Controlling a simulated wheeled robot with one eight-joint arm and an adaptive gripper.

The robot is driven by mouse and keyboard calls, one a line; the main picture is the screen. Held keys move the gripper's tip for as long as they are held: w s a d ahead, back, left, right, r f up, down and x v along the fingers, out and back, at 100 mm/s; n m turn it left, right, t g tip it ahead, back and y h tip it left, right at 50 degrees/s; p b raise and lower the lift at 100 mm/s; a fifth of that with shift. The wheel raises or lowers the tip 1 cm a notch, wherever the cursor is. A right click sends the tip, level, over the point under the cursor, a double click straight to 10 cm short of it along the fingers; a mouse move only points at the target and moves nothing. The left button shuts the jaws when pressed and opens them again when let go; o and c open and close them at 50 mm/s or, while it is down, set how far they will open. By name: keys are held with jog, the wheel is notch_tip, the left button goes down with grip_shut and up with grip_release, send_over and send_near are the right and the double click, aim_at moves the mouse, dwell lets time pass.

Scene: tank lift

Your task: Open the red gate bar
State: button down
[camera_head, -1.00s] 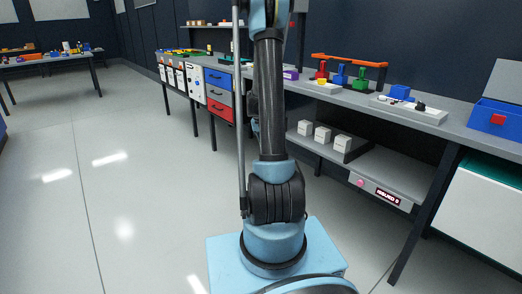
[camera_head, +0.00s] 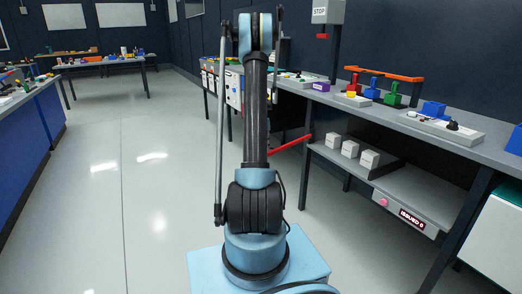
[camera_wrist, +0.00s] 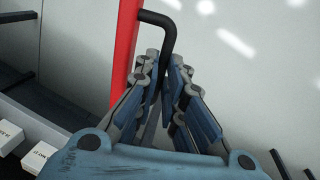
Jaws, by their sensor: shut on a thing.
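The red gate bar (camera_head: 290,145) shows in the head view as a thin red rod beside my arm, running from the arm toward the bench legs at right. In the wrist view the red bar (camera_wrist: 126,50) runs down the left of centre. A black bent handle (camera_wrist: 158,19) reaches from the bar and turns down between my fingers. My gripper (camera_wrist: 166,75) is shut on this handle, with the red bar just left of the fingers. In the head view my arm hides the gripper and the bar's near end.
A long bench (camera_head: 470,150) with coloured items on top runs along the right. White boxes (camera_head: 350,149) stand on its lower shelf. A blue-sided table (camera_head: 25,150) is at far left. The floor (camera_head: 120,200) between them is open.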

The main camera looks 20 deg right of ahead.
jog(key=shift+w+d, duration=0.1)
jog(key=shift+w, duration=0.05)
jog(key=c, duration=1.7)
grip_release()
jog(key=r, duration=0.4)
jog(key=w+r, duration=0.1)
jog(key=r, duration=0.2)
jog(key=w+a+r, duration=0.1)
jog(key=r, duration=0.3)
jog(key=shift+r, duration=0.3)
